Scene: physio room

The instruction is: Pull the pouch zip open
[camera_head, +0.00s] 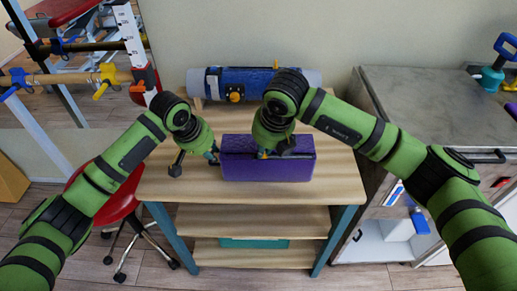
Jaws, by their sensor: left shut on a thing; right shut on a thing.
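The pouch (300,170) is a purple, box-shaped thing on the wooden top of a shelf unit, near its front edge. My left gripper (213,156) is at the pouch's left end and shut on it.
A blue and grey roll (255,80) lies at the back of the wooden top (345,185). A red stool (118,205) stands at the left.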

